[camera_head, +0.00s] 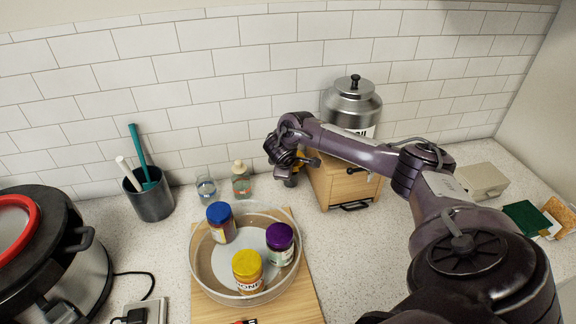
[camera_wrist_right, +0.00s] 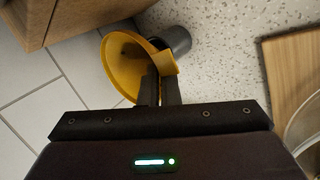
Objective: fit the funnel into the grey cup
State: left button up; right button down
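The yellow funnel (camera_wrist_right: 122,66) shows in the right wrist view, its wide mouth tilted toward the camera. My right gripper (camera_wrist_right: 161,84) is shut on the funnel's rim edge, with the fingers close together. The grey cup (camera_wrist_right: 176,39) stands on the counter just beyond the funnel, which partly hides it; I cannot tell whether they touch. My left gripper is not in view.
A wooden box (camera_head: 345,188) with a metal canister (camera_head: 352,103) on top stands close right of the gripper. A clear round tray (camera_head: 200,265) with several jars lies in front on a board. A glass (camera_head: 206,190), a bottle (camera_head: 241,183) and a utensil holder (camera_head: 150,203) stand left.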

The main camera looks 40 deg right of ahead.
jog(key=shift+f, duration=0.4)
jog(key=c, duration=2.1)
grip_release()
jog(key=o, duration=0.5)
jog(key=shift+r, duration=0.1)
jog(key=v, duration=0.7)
jog(key=shift+s+a+r, duration=0.15)
jog(key=shift+r, duration=0.1)
